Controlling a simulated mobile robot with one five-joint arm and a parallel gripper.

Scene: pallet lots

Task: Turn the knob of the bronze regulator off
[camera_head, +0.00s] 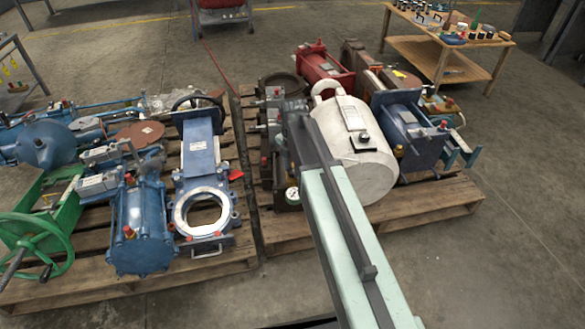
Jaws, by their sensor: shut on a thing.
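A small dark brownish body with a round white gauge (292,195) sits near the left front of the right pallet, just left of my arm. It may be the bronze regulator, but my arm covers much of it and I cannot make out its knob. My pale green and dark grey arm reaches from the bottom right up over the pallet, and its far end is above and beside this body. My gripper's jaws are hidden behind the arm, so their contact with the knob does not show.
A white cylinder tank (355,150) stands close right of my arm, with a blue machine (408,135) beyond it. Grey-and-red valves (272,120) crowd its left. The left pallet (190,265) holds blue valves and a green handwheel (35,245). Floor at right is clear.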

